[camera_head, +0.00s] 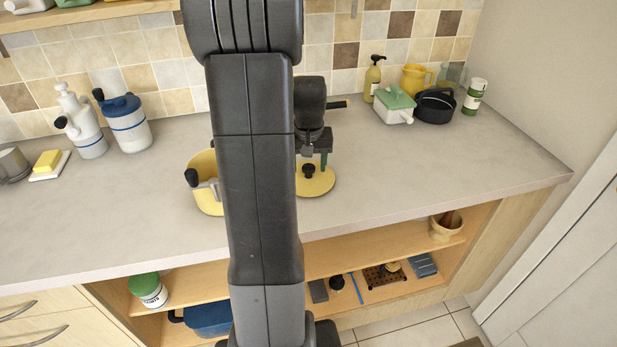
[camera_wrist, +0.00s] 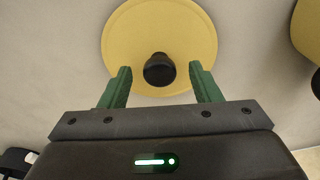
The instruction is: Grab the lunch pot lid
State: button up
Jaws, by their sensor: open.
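The lunch pot lid (camera_head: 318,182) is a flat yellow disc with a black knob, lying on the grey counter right of my arm. In the wrist view the yellow lid (camera_wrist: 160,30) fills the upper middle, and its black knob (camera_wrist: 159,69) sits between and just beyond my fingertips. My gripper (camera_wrist: 160,80) is open, with green fingers on either side of the knob, not visibly touching it. In the head view my gripper (camera_head: 313,160) is above the lid. The yellow pot (camera_head: 205,165) stands left of the lid, partly hidden by my arm. It also shows in the wrist view (camera_wrist: 309,30).
A blue-lidded jar (camera_head: 125,125), a white bottle (camera_head: 85,125) and a butter dish (camera_head: 48,163) stand at the left. A green-lidded dish (camera_head: 395,106) and a black pot (camera_head: 435,107) stand at the back right. The front right counter (camera_head: 430,165) is clear.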

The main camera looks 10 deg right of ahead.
grip_shut()
jog(key=shift+r, duration=0.1)
